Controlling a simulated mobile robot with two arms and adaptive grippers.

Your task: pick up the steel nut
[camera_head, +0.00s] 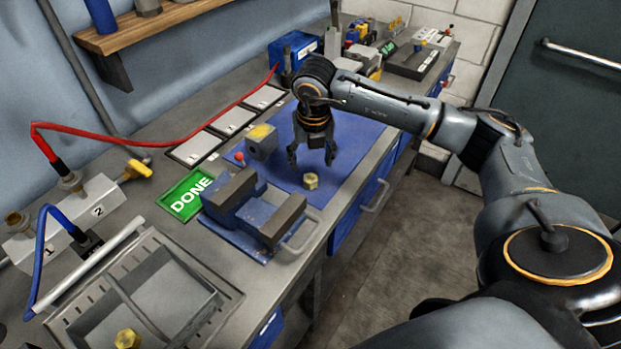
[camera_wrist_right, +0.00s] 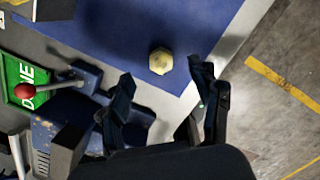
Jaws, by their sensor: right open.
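A dull yellowish hex nut (camera_head: 310,181) lies on the blue mat (camera_head: 345,137) near the bench's front edge, just right of the blue vise (camera_head: 231,190). It also shows in the right wrist view as a nut (camera_wrist_right: 160,61) beyond and between the fingertips. My right gripper (camera_head: 311,157) points down over the mat, open and empty, above the nut and apart from it. Its two spread fingers (camera_wrist_right: 160,78) show in the wrist view. A second yellowish nut (camera_head: 127,338) sits in the grey tray at the lower left. My left gripper is out of view.
The vise with its red-knobbed lever (camera_head: 239,157) stands close left of the nut. A grey block with a yellow top (camera_head: 262,141) is behind. A green DONE plate (camera_head: 186,195) lies left of the vise. The grey tray (camera_head: 190,262) is at lower left. The mat's right side is clear.

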